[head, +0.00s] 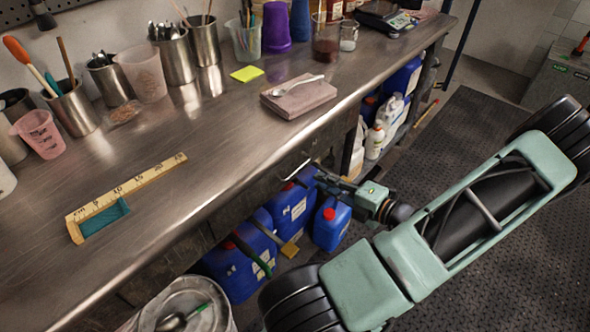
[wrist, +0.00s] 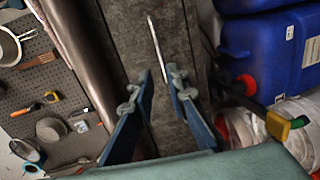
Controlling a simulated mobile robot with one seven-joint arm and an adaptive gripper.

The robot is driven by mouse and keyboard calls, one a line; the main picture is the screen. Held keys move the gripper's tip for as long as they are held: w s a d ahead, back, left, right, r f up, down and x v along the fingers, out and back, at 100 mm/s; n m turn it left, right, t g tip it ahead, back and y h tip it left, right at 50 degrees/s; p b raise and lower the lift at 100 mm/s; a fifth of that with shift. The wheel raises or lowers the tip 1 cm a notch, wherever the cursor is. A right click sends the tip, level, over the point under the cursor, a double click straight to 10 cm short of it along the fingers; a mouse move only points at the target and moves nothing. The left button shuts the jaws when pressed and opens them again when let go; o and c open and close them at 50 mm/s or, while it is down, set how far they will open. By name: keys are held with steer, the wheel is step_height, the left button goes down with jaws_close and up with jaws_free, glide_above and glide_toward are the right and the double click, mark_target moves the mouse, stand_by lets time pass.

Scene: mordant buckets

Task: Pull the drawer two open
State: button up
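A dark grey drawer front (wrist: 122,30) fills the middle of the wrist view, with a thin metal bar handle (wrist: 157,46) on it. No number shows, so I cannot tell if it is drawer two. My gripper (wrist: 159,80) is open, its two blue fingers apart. In the picture the handle's lower end lies between the fingertips; I cannot tell whether they touch it. In the head view my gripper (head: 318,177) is under the front edge of the steel workbench (head: 150,215), at the drawer fronts. The drawer looks shut.
Blue canisters (head: 292,207) stand under the bench, close below my gripper. A white bucket (head: 190,305) stands at the bottom left. The bench top bears a wooden ruler (head: 125,197), a pinkish block with a spoon (head: 298,98), and cups. Dark floor matting (head: 450,130) is clear at right.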

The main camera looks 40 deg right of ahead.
mark_target(297, 170)
steer(key=b+x, duration=0.1)
steer(key=x, duration=0.9)
steer(key=shift+w+f, duration=0.1)
steer(key=shift+c, duration=0.4)
jaws_close()
